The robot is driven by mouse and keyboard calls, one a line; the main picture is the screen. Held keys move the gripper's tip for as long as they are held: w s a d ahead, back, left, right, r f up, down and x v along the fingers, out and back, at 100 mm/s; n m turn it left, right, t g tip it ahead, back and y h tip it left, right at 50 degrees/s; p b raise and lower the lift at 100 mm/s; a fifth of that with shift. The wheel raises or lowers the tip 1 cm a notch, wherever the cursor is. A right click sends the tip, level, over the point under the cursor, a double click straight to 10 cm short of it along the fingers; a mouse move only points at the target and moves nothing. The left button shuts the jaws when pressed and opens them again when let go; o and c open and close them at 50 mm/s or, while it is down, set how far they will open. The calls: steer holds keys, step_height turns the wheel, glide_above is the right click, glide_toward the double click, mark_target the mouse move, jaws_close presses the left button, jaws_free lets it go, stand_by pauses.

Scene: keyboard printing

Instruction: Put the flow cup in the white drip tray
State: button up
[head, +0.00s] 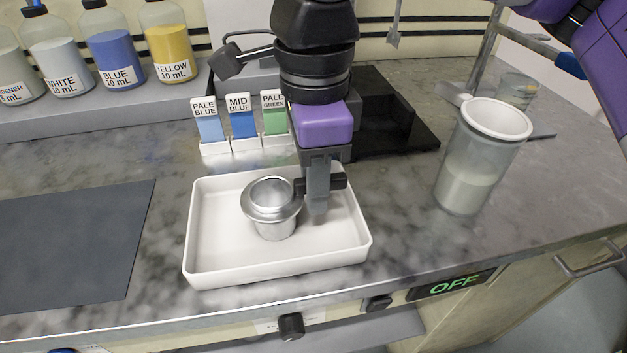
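The flow cup (273,224) is a silver metal cup with a wide flared rim, standing about upright within the outline of the white drip tray (225,272). The tray is a shallow rectangle on the marble bench. The cup's base appears at the tray floor, though I cannot tell if it touches. My gripper (318,200) points down over the tray, just right of the cup. Its dark finger parts reach close to the cup's right rim. One finger hides the other, so I cannot tell whether they are apart or closed on the rim.
Labelled sample cards (243,124) stand behind the tray, with paint bottles (115,60) on a grey ledge. A tall translucent container (468,185) stands right. A dark mat (75,245) lies left. A control panel showing OFF (450,286) is on the front edge.

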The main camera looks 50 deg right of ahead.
steer(key=shift+o, duration=0.5)
steer(key=shift+r, duration=0.2)
steer(key=shift+r+p, duration=0.3)
steer(key=shift+p, duration=0.05)
step_height(320, 180, up, 11)
steer(key=p, duration=0.2)
steer(key=shift+r, duration=0.2)
